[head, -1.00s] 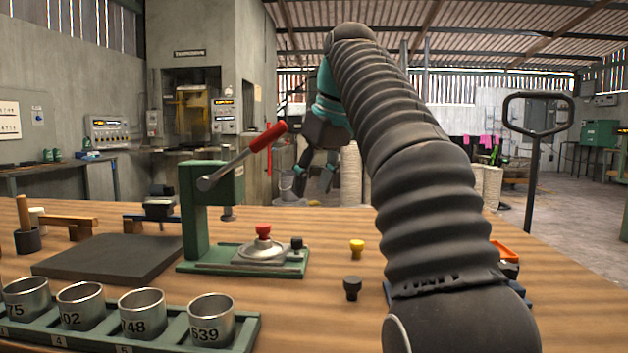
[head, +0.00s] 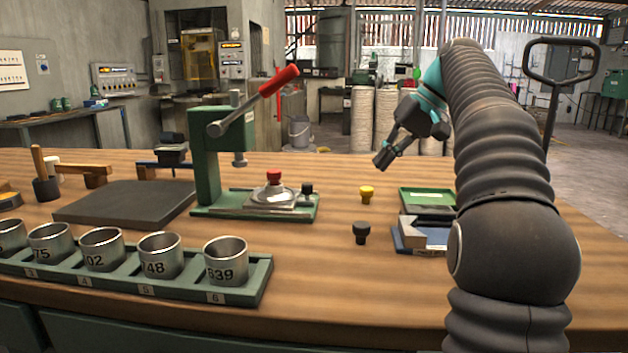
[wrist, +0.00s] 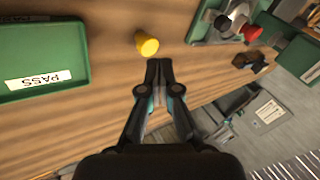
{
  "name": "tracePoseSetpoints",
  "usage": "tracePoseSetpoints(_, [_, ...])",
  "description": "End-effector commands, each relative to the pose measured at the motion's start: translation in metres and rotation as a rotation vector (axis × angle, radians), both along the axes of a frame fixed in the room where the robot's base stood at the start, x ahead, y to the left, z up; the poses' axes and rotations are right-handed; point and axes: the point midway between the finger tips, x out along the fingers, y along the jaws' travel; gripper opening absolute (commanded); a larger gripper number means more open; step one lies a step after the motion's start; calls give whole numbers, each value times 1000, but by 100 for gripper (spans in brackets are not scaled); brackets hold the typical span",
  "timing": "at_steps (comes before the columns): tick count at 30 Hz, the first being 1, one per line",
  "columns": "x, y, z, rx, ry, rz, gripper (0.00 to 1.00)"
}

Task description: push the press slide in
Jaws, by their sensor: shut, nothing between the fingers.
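The green press (head: 206,165) stands on the wooden table, left of centre in the head view, with its red-handled lever (head: 278,80) raised. On its base is a silver round plate (head: 268,200) with a red knob (head: 273,177). A black knob (head: 307,189) stands at the base's right end; which part is the slide is not certain. My gripper (head: 382,160) is shut and empty above the table, right of the press and apart from it. In the wrist view the shut fingertips (wrist: 160,65) are just below a yellow knob (wrist: 146,44) in the picture, with the press (wrist: 222,18) at upper right.
A black knob-shaped piece (head: 361,232) stands in front of the yellow one. Numbered metal cups sit in a green rack (head: 190,287) at front left. A dark slab (head: 125,203) lies left of the press.

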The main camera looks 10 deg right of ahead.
Motion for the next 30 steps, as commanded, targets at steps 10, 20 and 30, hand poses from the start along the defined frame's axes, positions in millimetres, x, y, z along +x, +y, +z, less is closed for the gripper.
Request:
tracePoseSetpoints(10, [8,27,4,322,149,-168,0])
tracePoseSetpoints(20, [15,50,-18,321,164,-181,0])
tracePoseSetpoints(30, [29,94,-62,320,163,-181,0])
